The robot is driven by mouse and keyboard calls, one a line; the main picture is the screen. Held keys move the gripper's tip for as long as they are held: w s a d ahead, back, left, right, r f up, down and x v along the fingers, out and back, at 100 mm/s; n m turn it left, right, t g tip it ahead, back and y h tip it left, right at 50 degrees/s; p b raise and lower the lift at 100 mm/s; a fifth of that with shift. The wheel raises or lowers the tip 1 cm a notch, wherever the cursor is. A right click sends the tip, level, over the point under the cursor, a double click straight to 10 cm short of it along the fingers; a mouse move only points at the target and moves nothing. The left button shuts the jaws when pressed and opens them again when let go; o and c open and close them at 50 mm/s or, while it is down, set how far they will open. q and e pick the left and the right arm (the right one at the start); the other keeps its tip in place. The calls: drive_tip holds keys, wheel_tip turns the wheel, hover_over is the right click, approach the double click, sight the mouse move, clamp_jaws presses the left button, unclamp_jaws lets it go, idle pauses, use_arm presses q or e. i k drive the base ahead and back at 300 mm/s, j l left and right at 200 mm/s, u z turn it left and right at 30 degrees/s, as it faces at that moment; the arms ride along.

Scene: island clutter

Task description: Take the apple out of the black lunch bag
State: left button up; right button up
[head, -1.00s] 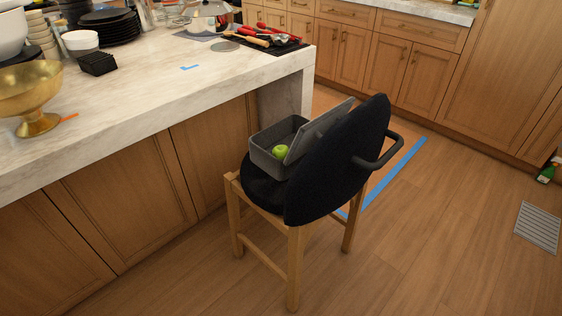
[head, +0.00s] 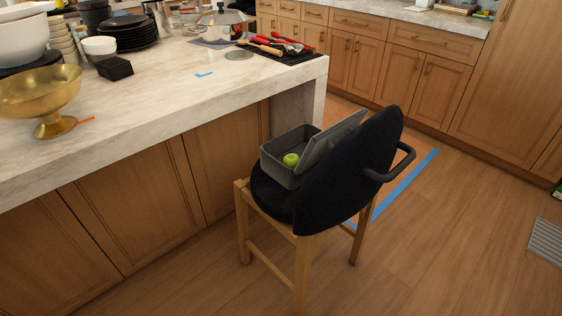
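A green apple (head: 291,160) sits inside an open dark grey box-like lunch bag (head: 279,172). The bag rests on the seat of a black chair (head: 352,170) with wooden legs. Its lid (head: 334,138) is raised and leans toward the chair's backrest. The apple's upper part shows over the bag's near wall; its lower part is hidden. Neither of my grippers shows in the head view.
The marble island (head: 170,110) stands left of and behind the chair. It carries a gold bowl (head: 40,92), black plates (head: 124,32), a black coaster stack (head: 114,68) and a dark tray with utensils (head: 283,50). Wooden floor (head: 440,240) is clear to the right.

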sight(290, 160)
drive_tip(key=i+l+u, duration=0.2)
drive_tip(key=u, duration=0.2)
drive_tip(key=i+l+u, duration=0.1)
drive_tip(key=l+u, duration=0.35)
drive_tip(key=i+l+u, duration=0.1)
drive_tip(key=l+u, duration=0.45)
drive_tip(key=l, duration=1.4)
drive_tip(key=k+l, duration=0.5)
drive_tip(key=l, duration=0.1)
